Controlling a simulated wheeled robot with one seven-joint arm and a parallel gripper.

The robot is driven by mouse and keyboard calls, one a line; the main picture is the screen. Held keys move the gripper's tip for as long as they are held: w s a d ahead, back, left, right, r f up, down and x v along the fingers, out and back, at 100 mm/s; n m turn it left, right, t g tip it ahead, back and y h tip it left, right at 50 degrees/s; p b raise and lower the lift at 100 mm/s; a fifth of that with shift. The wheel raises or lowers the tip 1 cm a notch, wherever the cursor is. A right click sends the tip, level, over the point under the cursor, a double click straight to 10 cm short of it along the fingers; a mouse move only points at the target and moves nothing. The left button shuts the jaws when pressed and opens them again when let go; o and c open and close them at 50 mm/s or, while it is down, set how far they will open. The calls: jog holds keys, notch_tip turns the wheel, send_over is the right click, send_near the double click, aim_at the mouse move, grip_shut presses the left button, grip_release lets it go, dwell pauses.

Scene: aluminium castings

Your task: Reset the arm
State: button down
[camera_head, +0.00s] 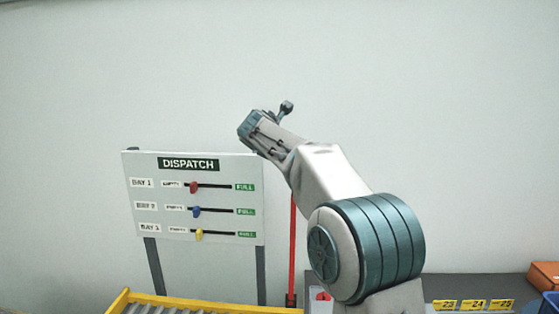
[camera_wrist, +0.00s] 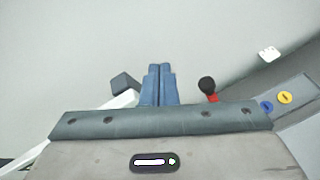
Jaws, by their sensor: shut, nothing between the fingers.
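My gripper shows in the wrist view as two blue fingers (camera_wrist: 159,84) pressed together with nothing between them. In the head view my arm rises from the lower right and reaches up and left. Its blue end (camera_head: 250,126) is in front of the plain wall, above the right edge of the white dispatch board (camera_head: 215,243). The fingers are too small to make out there. The board carries a red slider knob (camera_head: 194,188), a blue slider knob (camera_head: 197,211) and a yellow slider knob (camera_head: 199,234), all towards the left of their slots.
A yellow-edged roller conveyor (camera_head: 122,302) lies below the board. A red post (camera_head: 292,250) stands right of it. A dark bench (camera_head: 480,285) with yellow number labels (camera_head: 473,304) and an orange box (camera_head: 544,275) is at lower right. The wall area above is clear.

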jog(key=s+d+f+m+g+b, duration=0.1)
jog(key=s+d+f+m+g, duration=0.15)
jog(key=s+f+m, duration=0.35)
jog(key=s+d+f+m+g+b, duration=0.1)
jog(key=s+d+f+m, duration=0.15)
jog(key=s, duration=0.65)
jog(key=s+d+f+m+g+b, duration=0.1)
jog(key=s+d+f+m+b, duration=0.15)
jog(key=s+m, duration=0.35)
jog(key=s+f+m+g+y+b, duration=0.1)
jog(key=s+f+m+g+y, duration=0.1)
jog(key=s+f+m, duration=0.4)
jog(key=s+d+f+m+g+y, duration=0.1)
jog(key=s+f+m+g, duration=0.1)
jog(key=s+f+m, duration=0.5)
jog(key=s+f, duration=0.5)
jog(key=s, duration=0.7)
jog(key=shift+s+y+b, duration=0.2)
jog(key=shift+y+b, duration=0.15)
jog(key=shift+y, duration=0.05)
